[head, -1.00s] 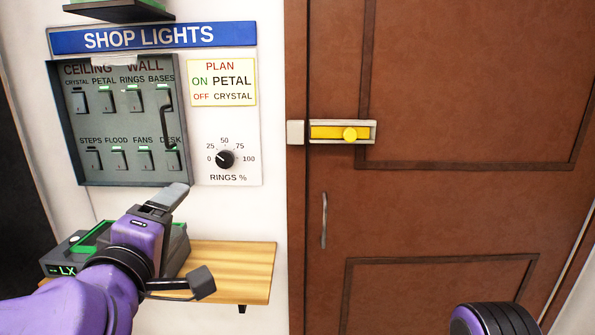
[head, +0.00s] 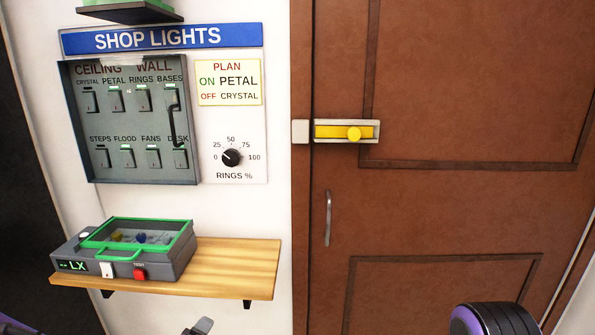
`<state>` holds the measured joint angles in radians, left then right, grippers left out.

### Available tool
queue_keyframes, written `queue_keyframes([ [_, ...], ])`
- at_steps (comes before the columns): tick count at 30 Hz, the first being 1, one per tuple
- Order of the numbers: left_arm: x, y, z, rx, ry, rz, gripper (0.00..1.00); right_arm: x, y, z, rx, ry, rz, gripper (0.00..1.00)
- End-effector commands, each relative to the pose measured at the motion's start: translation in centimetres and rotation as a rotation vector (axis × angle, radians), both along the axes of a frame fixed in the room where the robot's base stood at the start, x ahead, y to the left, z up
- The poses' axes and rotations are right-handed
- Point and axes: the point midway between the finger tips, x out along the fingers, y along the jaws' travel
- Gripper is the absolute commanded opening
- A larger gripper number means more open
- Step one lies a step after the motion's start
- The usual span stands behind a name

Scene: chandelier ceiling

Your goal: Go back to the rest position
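My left gripper (head: 200,327) shows only as a grey fingertip at the bottom edge, below the wooden shelf. The rest of it is out of frame, so its opening cannot be told. A dark, purple-edged part of my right arm (head: 495,319) shows at the bottom right, in front of the door. My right gripper is not in view. The switch panel (head: 130,120) on the wall has several switches under green-lit marks, and nothing of mine touches it. The rings knob (head: 231,157) points toward the 0 side.
A wooden shelf (head: 235,270) carries a grey box with a green-framed lid (head: 130,250) and an LX display. A brown door (head: 450,210) with a yellow bolt (head: 340,132) and a handle (head: 327,218) fills the right. A plan card (head: 229,82) hangs beside the panel.

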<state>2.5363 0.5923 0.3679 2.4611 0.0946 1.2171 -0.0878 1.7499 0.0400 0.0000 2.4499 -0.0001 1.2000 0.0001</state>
Motion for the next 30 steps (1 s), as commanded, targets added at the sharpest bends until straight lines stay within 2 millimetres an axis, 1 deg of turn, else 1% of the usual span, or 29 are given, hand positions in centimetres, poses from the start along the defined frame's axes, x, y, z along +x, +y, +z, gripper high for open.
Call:
queue_keyframes([
  [1,-1.8,0.9,-4.6,0.064,0.097,-0.013,0.71,0.0,0.0,0.0,0.0,0.0,0.0,0.0],
  [2,-3.0,1.6,-7.0,0.099,0.151,-0.021,0.71,0.0,0.0,0.0,0.0,0.0,0.0,0.0],
  [3,-4.9,2.6,-10.1,0.147,0.222,-0.034,0.71,0.0,0.0,0.0,0.0,0.0,0.0,0.0],
  [5,-8.0,4.1,-14.3,0.222,0.33,-0.062,0.71,0.0,0.0,0.0,0.0,0.0,0.0,0.0],
  [6,-10.4,5.2,-16.9,0.275,0.405,-0.086,0.71,0.0,0.0,0.0,0.0,0.0,0.0,0.0],
  [8,-14.2,6.8,-20.2,0.356,0.511,-0.132,0.71,0.0,0.0,0.0,0.0,0.0,0.0,0.0],
  [9,-16.7,7.9,-21.9,0.407,0.579,-0.165,0.71,0.0,0.0,0.0,0.0,0.0,0.0,0.0],
  [12,-22.1,9.8,-24.9,0.501,0.716,-0.239,0.71,0.0,0.0,0.0,0.0,0.0,0.0,0.0],
  [15,-25.6,10.3,-26.3,0.537,0.8,-0.291,0.71,0.0,0.0,0.0,0.0,0.0,0.0,0.0],
  [16,-26.3,9.9,-26.6,0.538,0.813,-0.3,0.71,0.0,0.0,0.0,0.0,0.0,0.0,0.0],
  [18,-27.1,9.7,-26.9,0.534,0.831,-0.307,0.71,0.0,0.0,0.0,0.0,0.0,0.0,0.0],
  [30,-27.1,9.7,-26.9,0.534,0.832,-0.306,0.71,0.0,0.0,0.0,0.0,0.0,0.0,0.0],
])
